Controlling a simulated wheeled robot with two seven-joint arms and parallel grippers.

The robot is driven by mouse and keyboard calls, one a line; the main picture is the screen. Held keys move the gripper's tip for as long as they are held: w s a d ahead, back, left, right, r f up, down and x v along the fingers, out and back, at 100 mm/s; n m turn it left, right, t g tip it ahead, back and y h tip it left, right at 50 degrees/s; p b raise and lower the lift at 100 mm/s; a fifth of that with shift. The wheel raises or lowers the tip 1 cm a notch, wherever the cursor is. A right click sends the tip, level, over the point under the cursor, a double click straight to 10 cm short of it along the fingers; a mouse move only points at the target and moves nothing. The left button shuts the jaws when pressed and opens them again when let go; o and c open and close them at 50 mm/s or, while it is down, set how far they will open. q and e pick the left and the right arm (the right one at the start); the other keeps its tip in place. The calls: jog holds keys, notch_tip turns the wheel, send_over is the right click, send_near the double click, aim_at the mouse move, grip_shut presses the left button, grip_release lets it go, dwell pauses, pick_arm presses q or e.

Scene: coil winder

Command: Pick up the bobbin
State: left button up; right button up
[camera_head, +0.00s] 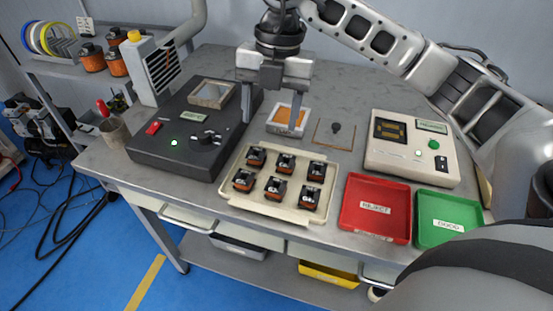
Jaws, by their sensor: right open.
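Several small bobbins, black with copper-orange windings, stand in two rows in a cream tray (228,194) at the middle of the bench. One bobbin (285,163) is in the middle of the far row, and another (275,188) is in the middle of the near row. My right gripper (271,112) is open and empty, pointing down behind the tray, with its fingers wide apart. It is apart from the bobbins. My left gripper is not in view.
A black machine with a knob (206,137) stands left of the tray. A red bin (375,207), green bin (447,216) and cream meter box (412,150) are at right.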

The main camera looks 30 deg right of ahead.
jog(key=w+d+m+h, duration=0.1)
jog(key=d+h, duration=0.1)
jog(key=d, duration=0.2)
send_over(286, 157)
jog(key=f, duration=0.5)
jog(key=f+b, duration=0.1)
jog(key=f, duration=0.2)
jog(key=shift+s+a, duration=0.2)
jog(key=shift+a, duration=0.1)
jog(key=shift+s+d+f+p, duration=0.1)
jog(key=shift+f+p, duration=0.1)
jog(key=shift+f, duration=1.4)
jog(key=shift+d+f+p, duration=0.1)
jog(key=shift+f+p, duration=0.05)
jog(key=shift+f, duration=1.4)
jog(key=shift+c, duration=0.3)
jog(key=c, duration=1)
